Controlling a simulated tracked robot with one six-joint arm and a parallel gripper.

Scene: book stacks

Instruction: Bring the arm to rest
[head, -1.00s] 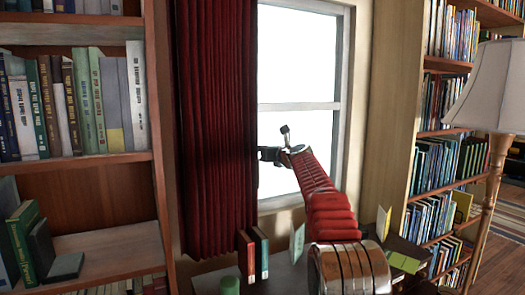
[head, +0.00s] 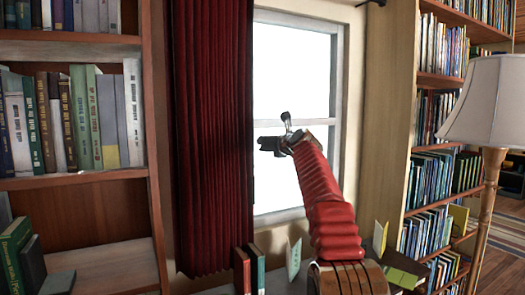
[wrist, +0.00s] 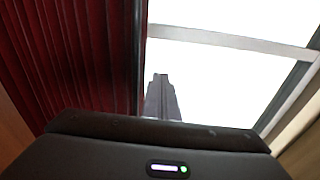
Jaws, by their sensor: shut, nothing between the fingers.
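My red, ribbed arm (head: 328,205) rises from the lower middle of the head view and leans up and left in front of the bright window. My dark gripper (head: 262,144) is at its end, pointing left, close to the curtain's right edge in the picture. In the wrist view the narrow grey fingers (wrist: 162,97) stand together against the window, shut with nothing between them. The dark wrist housing fills the bottom of that view.
A dark red curtain (head: 212,130) hangs left of the window (head: 300,75). Bookshelves stand at left (head: 85,183) and right (head: 435,145). A floor lamp (head: 488,105) stands at right. Books, including a red one (head: 241,270), stand below the window.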

